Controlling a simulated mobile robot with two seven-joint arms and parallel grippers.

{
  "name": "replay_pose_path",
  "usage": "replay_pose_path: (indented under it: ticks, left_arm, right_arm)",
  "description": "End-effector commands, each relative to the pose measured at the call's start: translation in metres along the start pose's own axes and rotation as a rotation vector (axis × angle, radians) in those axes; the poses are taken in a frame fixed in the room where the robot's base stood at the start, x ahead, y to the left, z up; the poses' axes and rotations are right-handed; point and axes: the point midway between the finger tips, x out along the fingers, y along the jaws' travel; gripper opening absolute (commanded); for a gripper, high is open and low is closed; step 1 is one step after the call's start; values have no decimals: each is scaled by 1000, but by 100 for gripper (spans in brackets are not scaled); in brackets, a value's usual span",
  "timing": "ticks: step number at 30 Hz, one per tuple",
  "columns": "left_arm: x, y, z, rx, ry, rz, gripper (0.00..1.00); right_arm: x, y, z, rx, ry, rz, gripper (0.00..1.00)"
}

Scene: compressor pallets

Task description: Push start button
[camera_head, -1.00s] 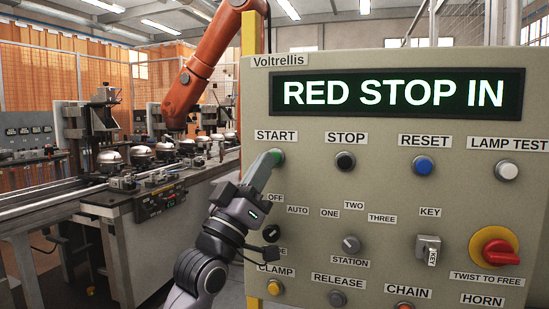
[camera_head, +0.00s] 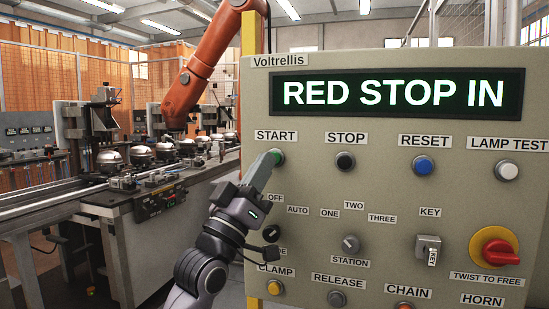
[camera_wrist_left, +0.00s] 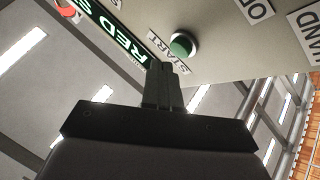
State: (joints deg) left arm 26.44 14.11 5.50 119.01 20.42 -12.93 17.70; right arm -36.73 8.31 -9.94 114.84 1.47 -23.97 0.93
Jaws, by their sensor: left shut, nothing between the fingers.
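The green start button (camera_head: 277,156) sits under the START label on the grey control panel (camera_head: 390,110). It also shows in the left wrist view (camera_wrist_left: 183,45), uncovered, in a pale ring. My left gripper (camera_head: 268,160) is shut and empty, its fingertips at the lower left of the button in the head view. In the wrist view a small gap shows between the fingertips (camera_wrist_left: 160,64) and the button; I cannot tell the exact distance. The panel's display (camera_head: 394,94) reads RED STOP IN. My right gripper is not in view.
The black stop button (camera_head: 345,161), blue reset button (camera_head: 423,165) and white lamp test button (camera_head: 507,170) line the same row. A conveyor (camera_head: 60,205) and an orange robot arm (camera_head: 205,60) stand behind left.

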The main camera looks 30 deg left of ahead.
Motion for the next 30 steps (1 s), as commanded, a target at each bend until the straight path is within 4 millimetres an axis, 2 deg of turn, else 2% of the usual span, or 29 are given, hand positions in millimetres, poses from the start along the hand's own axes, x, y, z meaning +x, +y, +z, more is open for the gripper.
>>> replay_pose_path:
  ticks: [30]
  left_arm:
    - [9, -6, 7, 0, -1, 1, 0]
  right_arm:
    - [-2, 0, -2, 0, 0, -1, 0]
